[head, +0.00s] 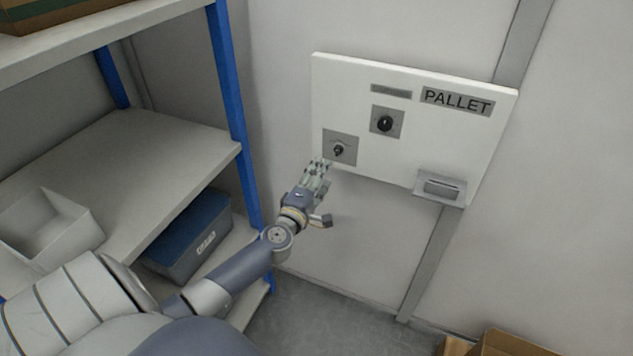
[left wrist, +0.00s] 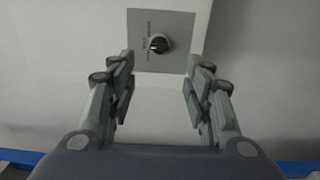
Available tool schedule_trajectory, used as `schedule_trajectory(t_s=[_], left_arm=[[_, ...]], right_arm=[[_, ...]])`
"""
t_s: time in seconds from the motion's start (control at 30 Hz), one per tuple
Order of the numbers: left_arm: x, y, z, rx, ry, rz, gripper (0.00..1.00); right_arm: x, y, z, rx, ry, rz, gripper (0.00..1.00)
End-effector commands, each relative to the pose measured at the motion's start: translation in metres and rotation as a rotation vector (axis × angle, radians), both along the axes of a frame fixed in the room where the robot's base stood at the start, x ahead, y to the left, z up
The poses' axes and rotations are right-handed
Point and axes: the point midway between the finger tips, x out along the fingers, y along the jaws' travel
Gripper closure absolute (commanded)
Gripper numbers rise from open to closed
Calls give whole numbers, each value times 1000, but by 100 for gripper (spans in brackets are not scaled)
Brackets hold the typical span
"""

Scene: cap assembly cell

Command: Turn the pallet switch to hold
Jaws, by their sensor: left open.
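The white panel (head: 340,85) marked PALLET is on the wall. A dark rotary switch (head: 339,150) on a grey plate sits at its lower left. The switch also shows in the left wrist view (left wrist: 158,43), at the top middle, with small lettering beside it that I cannot read. A second black knob (head: 385,123) on a grey plate sits higher and to the right. My left gripper (head: 318,166) is open and empty, just below the lower-left switch. In the left wrist view its fingers (left wrist: 159,75) stand apart, the switch between and beyond them, not touched.
A grey holder (head: 440,187) sticks out at the panel's lower right. Blue-posted shelving (head: 234,90) stands left, with a white bin (head: 45,225) and a blue-lidded box (head: 190,235). A cardboard box (head: 505,345) is on the floor at lower right.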

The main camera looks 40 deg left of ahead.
Motion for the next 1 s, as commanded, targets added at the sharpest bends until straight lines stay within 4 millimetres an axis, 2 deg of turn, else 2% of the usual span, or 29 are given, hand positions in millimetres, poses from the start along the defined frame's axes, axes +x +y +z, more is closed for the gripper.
schedule_trajectory(t_s=[0.1,0.23,0.83,0.93,1.0], left_arm=[[-14,-3,0,0,1,-1,54],[-22,-5,0,-1,0,0,54],[-24,-6,0,0,0,0,54],[-25,-7,-12,25,20,-4,54],[-29,-9,-36,76,59,-13,54]], right_arm=[[0,0,0,0,0,0,66],[0,0,0,0,0,0,66],[0,0,0,0,0,0,66],[0,0,-2,0,0,0,66],[0,0,-5,0,0,0,66]])
